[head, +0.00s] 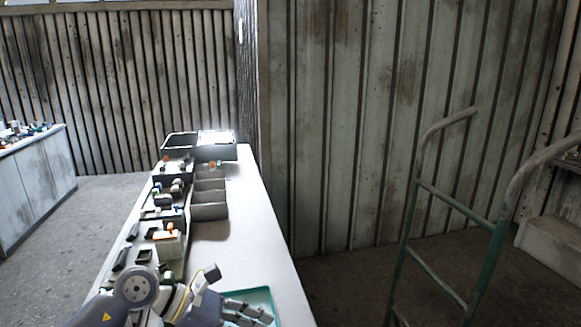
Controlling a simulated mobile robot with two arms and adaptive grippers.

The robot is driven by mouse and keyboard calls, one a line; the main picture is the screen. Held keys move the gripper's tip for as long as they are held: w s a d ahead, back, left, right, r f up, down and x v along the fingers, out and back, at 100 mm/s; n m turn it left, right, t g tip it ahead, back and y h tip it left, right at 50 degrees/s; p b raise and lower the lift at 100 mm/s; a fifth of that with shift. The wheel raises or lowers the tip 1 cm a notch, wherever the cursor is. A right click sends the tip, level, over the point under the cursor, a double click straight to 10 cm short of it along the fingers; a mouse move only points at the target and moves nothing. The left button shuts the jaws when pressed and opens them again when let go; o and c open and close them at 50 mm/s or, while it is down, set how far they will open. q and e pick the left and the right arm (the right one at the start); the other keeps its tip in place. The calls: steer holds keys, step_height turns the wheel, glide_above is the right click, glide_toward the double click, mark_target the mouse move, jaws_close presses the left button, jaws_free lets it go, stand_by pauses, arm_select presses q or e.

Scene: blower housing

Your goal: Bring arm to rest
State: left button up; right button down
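One of my arms comes in from the lower left over the near end of the long white table (262,218). It appears to be my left arm, with a round grey joint, a yellow cable and a small block on its wrist. Its gripper (243,312) seems to be the grey finger-like shape over a teal tray (262,294) at the bottom edge. The finger opening is too small and cut off to tell, and I cannot see anything held. My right gripper is not in view.
Grey open bins (209,211) and rows of small parts (165,233) line the table's left side. Larger boxes (216,153) stand at its far end. The table's right strip is bare. A green-framed cart (462,212) stands to the right. Another bench (35,185) is far left.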

arm_select(q)
steer(key=d+r+n+t+h, duration=0.2)
steer(key=r+n+t+h, duration=0.2)
steer(key=r+n, duration=0.25)
steer(key=d+r+n+t+h, duration=0.3)
steer(key=r+n+t+h, duration=0.1)
steer(key=r+n, duration=0.25)
steer(key=w+a+n+t+y, duration=0.4)
steer(key=a+n+t+y, duration=0.5)
steer(key=n, duration=0.5)
steer(key=s+a+f+n+g+y, duration=0.1)
steer(key=a+f+n+y, duration=0.4)
steer(key=f+n, duration=0.25)
steer(key=s+a+f+n+g+y, duration=0.1)
steer(key=s+a+f+n+y, duration=0.1)
steer(key=a+f+n+y, duration=0.45)
steer(key=s+f+n+g+h, duration=0.2)
steer(key=s+f+n+g, duration=0.85)
steer(key=s+f, duration=1.15)
steer(key=s+f+m+g, duration=0.1)
steer(key=s+f+g, duration=0.15)
steer(key=f, duration=1.05)
steer(key=s+f+m+g, duration=0.1)
steer(key=s+f+m, duration=0.15)
steer(key=f, duration=1.05)
steer(key=s+a+f+g, duration=0.1)
steer(key=s+a+f, duration=0.1)
steer(key=s+f, duration=1.3)
steer(key=shift+s+y, duration=0.35)
steer(key=shift+s, duration=0.25)
